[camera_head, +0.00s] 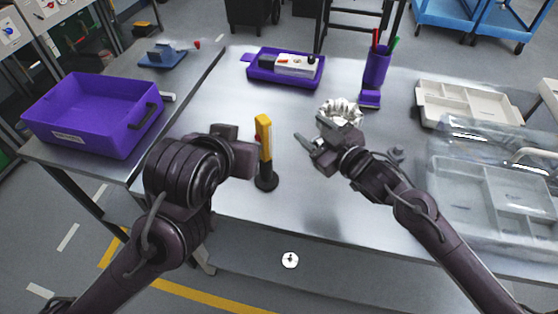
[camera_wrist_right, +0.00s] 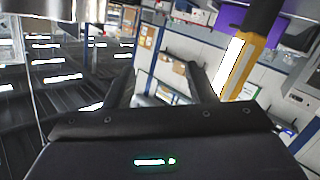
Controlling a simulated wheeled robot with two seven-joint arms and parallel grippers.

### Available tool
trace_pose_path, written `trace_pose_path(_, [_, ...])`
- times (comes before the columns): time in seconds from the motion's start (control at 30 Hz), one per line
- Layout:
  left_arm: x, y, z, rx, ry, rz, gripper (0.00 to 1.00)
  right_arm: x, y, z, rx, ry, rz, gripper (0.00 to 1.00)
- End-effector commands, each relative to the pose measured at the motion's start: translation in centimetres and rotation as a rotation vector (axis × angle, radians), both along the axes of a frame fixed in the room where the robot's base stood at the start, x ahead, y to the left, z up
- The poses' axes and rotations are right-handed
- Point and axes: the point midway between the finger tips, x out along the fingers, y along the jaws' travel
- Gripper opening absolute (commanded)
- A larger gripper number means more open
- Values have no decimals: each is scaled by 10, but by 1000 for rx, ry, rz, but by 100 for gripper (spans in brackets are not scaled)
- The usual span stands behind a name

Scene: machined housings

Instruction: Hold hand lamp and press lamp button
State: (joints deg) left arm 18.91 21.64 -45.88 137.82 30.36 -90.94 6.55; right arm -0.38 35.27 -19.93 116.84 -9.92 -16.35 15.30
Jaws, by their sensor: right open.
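The hand lamp (camera_head: 264,138), yellow with a dark lower body and a round black base, stands upright near the table's front edge. My left gripper (camera_head: 250,158) is right at its left side; whether its fingers are closed around the lamp is hidden. My right gripper (camera_head: 311,148) is open and empty, a short way to the right of the lamp, pointing toward it. In the right wrist view the lamp (camera_wrist_right: 238,68) shows its yellow body and a pale strip, beyond the right finger and not between the fingers. I cannot make out the lamp button.
A silver ribbed part (camera_head: 340,112) sits just behind my right gripper. A purple tray (camera_head: 287,83), a purple pen holder (camera_head: 377,68) and pale divided trays (camera_head: 460,108) stand farther back and right. A purple bin (camera_head: 92,118) is at left. The table middle is clear.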

Motion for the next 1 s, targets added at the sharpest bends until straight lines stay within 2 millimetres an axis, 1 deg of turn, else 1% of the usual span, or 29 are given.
trace_pose_path(0.03, [0, 0, 0, 0, 0, 0, 36, -12, 4, -16, 116, 60, 5, 50])
trace_pose_path(0.1, [0, 0, 0, 0, 0, 0, 36, -29, 7, -32, 268, 132, 13, 50])
trace_pose_path(0.2, [0, 0, 0, 0, 0, 0, 36, -49, 18, -47, 422, 182, 10, 50])
trace_pose_path(0.27, [0, 0, 0, 0, 0, 0, 36, -54, 31, -48, 446, 167, 3, 50])
trace_pose_path(0.4, [0, 0, 0, 0, 0, 0, 36, -57, 60, -43, 416, 102, -20, 50])
trace_pose_path(0.5, [0, 0, 0, 0, 0, 0, 36, -58, 74, -39, 390, 69, -32, 50])
trace_pose_path(0.67, [0, 0, 0, 0, 0, 0, 36, -56, 84, -36, 369, 46, -43, 50])
trace_pose_path(0.77, [0, 0, 0, 0, 0, 0, 36, -47, 90, -35, 367, 43, -44, 50])
trace_pose_path(1.0, [0, 0, 0, 0, 0, 0, 36, -15, 108, -35, 367, 42, -42, 50])
